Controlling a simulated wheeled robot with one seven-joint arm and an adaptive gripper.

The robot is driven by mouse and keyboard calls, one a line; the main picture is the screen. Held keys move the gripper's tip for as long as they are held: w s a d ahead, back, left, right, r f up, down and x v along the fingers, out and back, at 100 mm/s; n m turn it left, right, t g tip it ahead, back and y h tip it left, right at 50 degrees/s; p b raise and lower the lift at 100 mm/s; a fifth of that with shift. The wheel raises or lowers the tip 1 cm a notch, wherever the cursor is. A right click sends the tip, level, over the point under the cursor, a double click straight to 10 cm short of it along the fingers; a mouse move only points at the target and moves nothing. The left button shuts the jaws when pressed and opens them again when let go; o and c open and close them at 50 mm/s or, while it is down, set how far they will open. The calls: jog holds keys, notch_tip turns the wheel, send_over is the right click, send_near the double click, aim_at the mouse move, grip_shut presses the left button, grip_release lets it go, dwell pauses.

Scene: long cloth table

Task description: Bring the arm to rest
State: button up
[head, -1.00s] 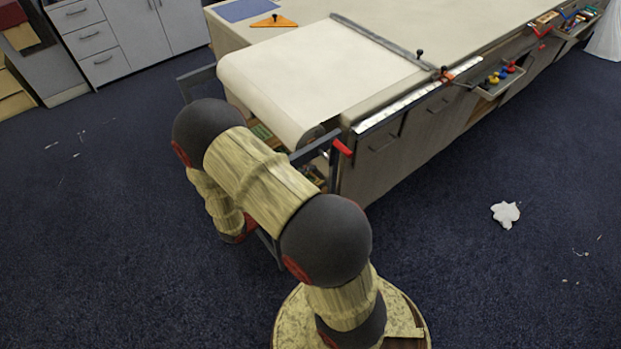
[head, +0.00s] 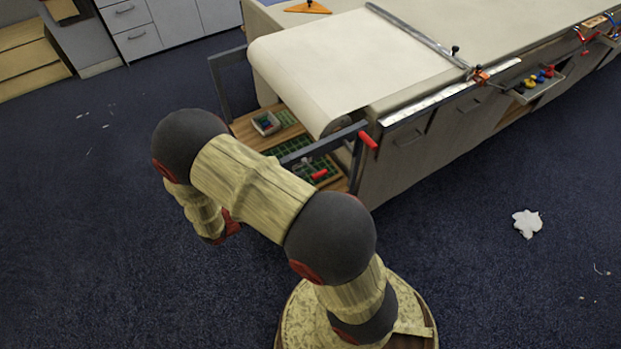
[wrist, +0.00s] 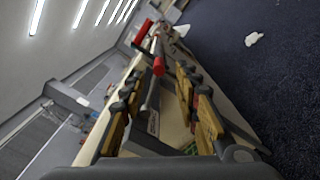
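My arm (head: 250,185) is bent in front of the near end of the long table (head: 520,35). Its far part hangs down at the left of the head view, beside the table's end and over the carpet. My gripper (wrist: 158,85) shows in the wrist view with its fingers apart and nothing held between them. The table end and a red handle show beyond the gap. In the head view the gripper itself cannot be made out clearly.
A paper roll (head: 350,65) lies over the table's near end. Under it is a shelf (head: 258,135) with a small box and green mats. A bar with a red handle (head: 368,140) sticks out there. White scrap (head: 527,223) lies on open carpet at right.

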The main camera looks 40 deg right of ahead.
jog(key=shift+a, duration=0.2)
dwell(0.5)
jog(key=s+a+r+m+t+y, duration=0.1)
jog(key=s+a+r+t+y, duration=0.1)
jog(key=a+r+y, duration=0.3)
jog(key=s+a+r+m+t+y, duration=0.2)
jog(key=a+r+y, duration=0.4)
jog(key=r, duration=0.5)
jog(key=s+a+r+m+t+y, duration=0.2)
jog(key=a+r+t+y, duration=0.3)
jog(key=r, duration=0.3)
jog(key=shift+s+a+r+t+y, duration=0.4)
jog(key=shift+s+t+y, duration=0.1)
jog(key=shift+s+y, duration=0.3)
